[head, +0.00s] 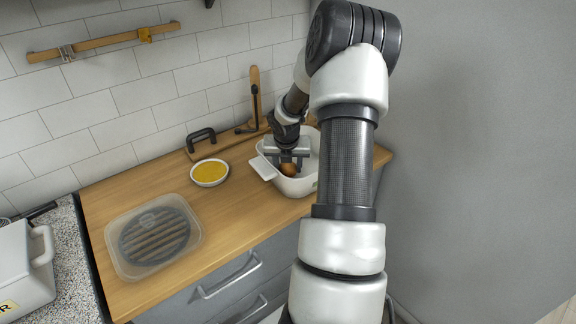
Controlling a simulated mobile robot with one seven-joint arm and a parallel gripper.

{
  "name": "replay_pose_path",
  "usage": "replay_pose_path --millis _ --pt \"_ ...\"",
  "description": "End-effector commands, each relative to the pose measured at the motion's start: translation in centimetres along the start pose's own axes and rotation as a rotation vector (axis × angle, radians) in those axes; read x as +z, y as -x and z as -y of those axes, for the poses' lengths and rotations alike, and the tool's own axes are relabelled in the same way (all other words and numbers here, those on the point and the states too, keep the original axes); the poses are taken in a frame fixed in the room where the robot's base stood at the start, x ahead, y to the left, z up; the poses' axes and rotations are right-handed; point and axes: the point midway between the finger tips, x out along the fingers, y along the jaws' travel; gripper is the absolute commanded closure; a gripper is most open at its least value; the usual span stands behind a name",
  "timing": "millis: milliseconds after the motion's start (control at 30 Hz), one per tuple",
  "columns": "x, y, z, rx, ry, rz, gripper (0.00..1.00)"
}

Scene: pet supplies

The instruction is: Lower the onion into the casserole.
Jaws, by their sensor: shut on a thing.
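The onion (289,170) is a small brown round thing at the fingers of my gripper (289,163). My gripper points down and is shut on the onion. The casserole (297,187) is a white dish with side handles on the wooden counter. The onion shows over the casserole's opening, inside its rim as seen from the head. I cannot tell whether it touches the casserole's floor. My arm hides the right part of the casserole.
A white bowl of yellow food (210,172) stands left of the casserole. A clear lidded container (153,237) lies at the counter's front left. A dark-handled item (201,136) and a wooden board (255,90) are near the tiled wall. Bare wood (240,205) lies between the container and casserole.

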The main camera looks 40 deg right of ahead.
Motion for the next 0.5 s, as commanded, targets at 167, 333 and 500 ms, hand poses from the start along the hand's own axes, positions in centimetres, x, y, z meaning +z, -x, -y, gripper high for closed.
replay_pose_path --millis 167,333,500 --pt "-0.09 -0.28 -0.02 0.000 0.000 0.001 0.81" --pt "-0.19 -0.52 -0.02 0.000 0.000 0.001 0.81" --pt "-0.29 -0.75 -0.02 0.000 0.000 0.001 0.81"
